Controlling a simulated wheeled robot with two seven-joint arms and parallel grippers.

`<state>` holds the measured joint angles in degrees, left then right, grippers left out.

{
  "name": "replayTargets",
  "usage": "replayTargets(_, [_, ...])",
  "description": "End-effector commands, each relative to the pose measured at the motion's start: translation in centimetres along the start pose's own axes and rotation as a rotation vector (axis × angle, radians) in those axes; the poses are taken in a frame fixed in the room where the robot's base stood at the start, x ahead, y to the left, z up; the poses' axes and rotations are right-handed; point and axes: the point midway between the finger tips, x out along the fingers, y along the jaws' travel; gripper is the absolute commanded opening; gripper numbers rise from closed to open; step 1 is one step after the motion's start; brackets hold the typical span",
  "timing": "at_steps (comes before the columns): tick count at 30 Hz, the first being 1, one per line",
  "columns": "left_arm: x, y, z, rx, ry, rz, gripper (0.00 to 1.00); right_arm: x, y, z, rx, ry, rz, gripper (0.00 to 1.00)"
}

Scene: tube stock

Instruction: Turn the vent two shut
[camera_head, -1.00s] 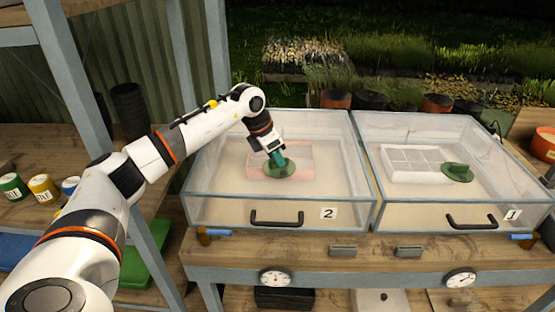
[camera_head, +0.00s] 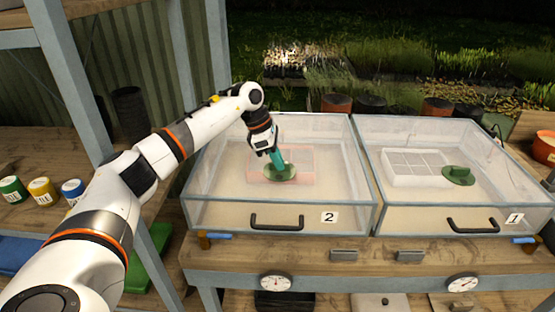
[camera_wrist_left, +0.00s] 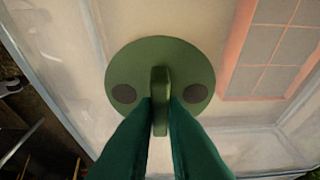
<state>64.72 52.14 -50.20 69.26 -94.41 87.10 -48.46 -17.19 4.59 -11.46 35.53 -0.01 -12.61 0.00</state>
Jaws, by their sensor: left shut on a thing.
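The vent of box 2 (camera_head: 281,172) is a green round disc with a raised grip bar, on the clear lid of the box labelled 2 (camera_head: 329,217). In the left wrist view the vent (camera_wrist_left: 125,62) shows two dark round spots, one on each side of its bar. My left gripper (camera_head: 275,160) is over the vent, tilted. In the left wrist view its two green fingers (camera_wrist_left: 160,118) are shut on the bar. My right gripper is not in view.
Box 1 (camera_head: 463,225) stands to the right, with its own green vent (camera_head: 459,175). A pink-edged tray (camera_wrist_left: 232,70) lies under the lid of box 2. Black handles (camera_head: 277,223) are on the box fronts. Two dials (camera_head: 275,283) are on the bench front.

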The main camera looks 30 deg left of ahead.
Motion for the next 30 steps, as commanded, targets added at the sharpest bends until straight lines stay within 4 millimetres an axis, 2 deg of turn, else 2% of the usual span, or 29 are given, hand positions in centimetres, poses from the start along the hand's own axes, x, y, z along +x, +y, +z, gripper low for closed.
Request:
replayTargets(8, [-0.1,-0.1,-0.1,0.003,0.001,-0.003,0.0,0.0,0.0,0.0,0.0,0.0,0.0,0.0])
replayTargets(9, [-0.1,-0.1,-0.1,0.003,0.001,-0.003,0.14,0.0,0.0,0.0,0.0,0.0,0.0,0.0])
replayTargets(12, [-0.1,0.0,-0.1,0.003,0.001,-0.003,0.3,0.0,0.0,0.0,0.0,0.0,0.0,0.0])
replayTargets(13, [-0.1,0.0,0.0,0.003,0.0,-0.002,0.33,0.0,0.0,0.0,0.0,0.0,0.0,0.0])
replayTargets(23, [-0.4,0.0,0.0,0.001,0.0,-0.002,0.33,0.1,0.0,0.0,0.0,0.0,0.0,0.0])
replayTargets(26, [-1.4,-0.1,0.0,0.001,0.001,-0.004,0.33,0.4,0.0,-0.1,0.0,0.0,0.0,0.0])
replayTargets(30, [-4.2,-0.1,0.0,0.002,0.002,-0.007,0.33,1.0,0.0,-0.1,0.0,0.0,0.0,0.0])
